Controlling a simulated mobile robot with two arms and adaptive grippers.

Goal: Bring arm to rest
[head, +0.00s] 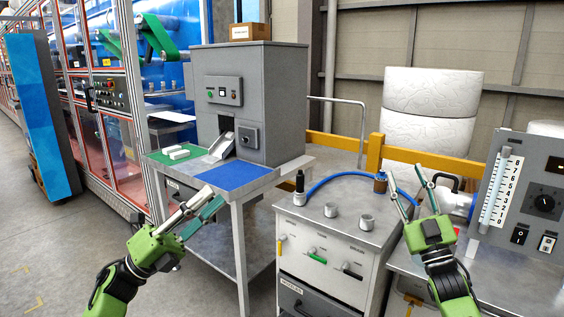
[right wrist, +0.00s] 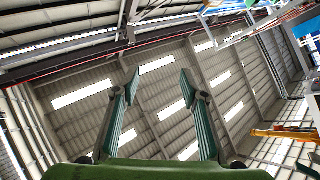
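My left gripper (head: 213,198) is in the head view, in front of the grey table with the blue mat. Its two fingers point up and right with a gap between them, and nothing is held. My right gripper (head: 405,172) is raised at the right, its fingers apart and pointing up. In the right wrist view the right gripper (right wrist: 160,80) is open and empty, with only the roof beyond its fingers. Both forearms come in from the bottom of the head view.
A grey machine (head: 254,100) stands on a table with a blue mat (head: 233,175). A grey cabinet (head: 330,232) with several fittings and a blue hose stands between my grippers. A control panel (head: 525,190) is close on the right. Floor is clear at left.

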